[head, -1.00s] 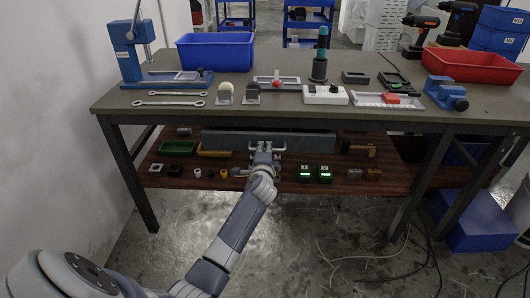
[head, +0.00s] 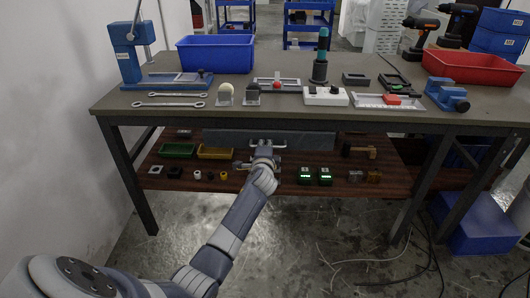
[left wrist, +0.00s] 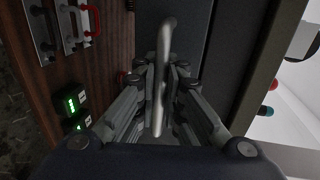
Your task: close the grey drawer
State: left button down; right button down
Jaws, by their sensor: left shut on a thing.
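The grey drawer (head: 225,138) hangs under the workbench top, a little left of its middle. In the left wrist view its grey front (left wrist: 205,25) fills the upper middle. Its silver bar handle (left wrist: 166,45) passes between the fingers of my left gripper (left wrist: 160,75). In the head view my left gripper (head: 263,154) is at the drawer front, shut on the handle. I cannot tell from here how far the drawer still stands out. My right gripper is not in view.
The workbench top (head: 300,112) above carries a blue bin (head: 216,54), a red bin (head: 470,66) and tools. A lower wooden shelf (head: 220,184) holds small trays, including a yellow one (head: 214,153), and two green-lit boxes. Table legs stand at both sides.

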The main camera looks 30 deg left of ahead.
pick_arm(q)
jog(key=shift+x, duration=0.8)
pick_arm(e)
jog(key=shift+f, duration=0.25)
pick_arm(q)
jog(key=shift+r, duration=0.2)
jog(key=c, duration=2)
grip_release()
jog(key=v, duration=1.2)
jog(key=shift+f, duration=0.1)
